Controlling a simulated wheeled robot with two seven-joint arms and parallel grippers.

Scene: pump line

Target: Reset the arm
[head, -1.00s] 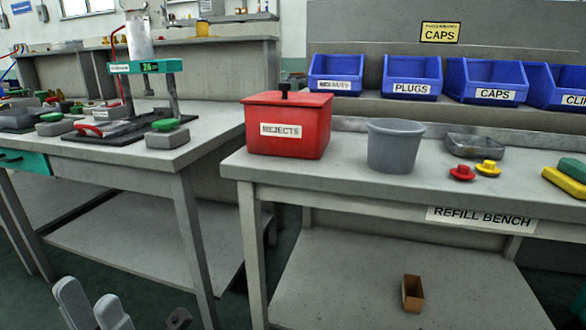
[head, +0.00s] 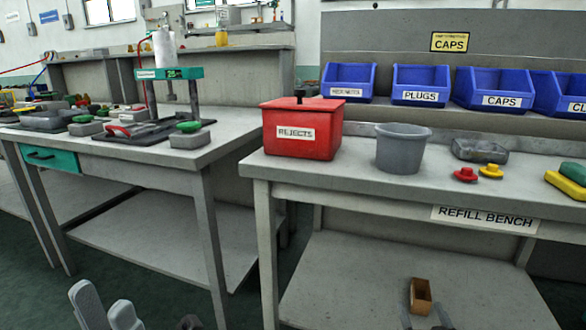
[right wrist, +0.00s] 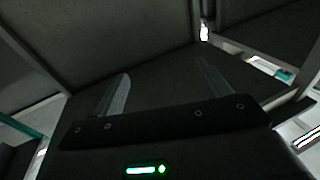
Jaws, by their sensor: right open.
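My left gripper (head: 106,312) shows at the bottom left of the head view as light grey fingers, with nothing seen between them; its opening is unclear. My right gripper (head: 424,320) shows at the bottom edge, right of centre, as two dark fingertips set apart. They overlap the view of a small brown open box (head: 420,296) on the refill bench's lower shelf; I cannot tell how near they are to it. In the right wrist view the right gripper (right wrist: 163,92) is open, its fingers wide apart with nothing between them.
A workbench (head: 130,158) with a press stands at left. Floor shows between the benches.

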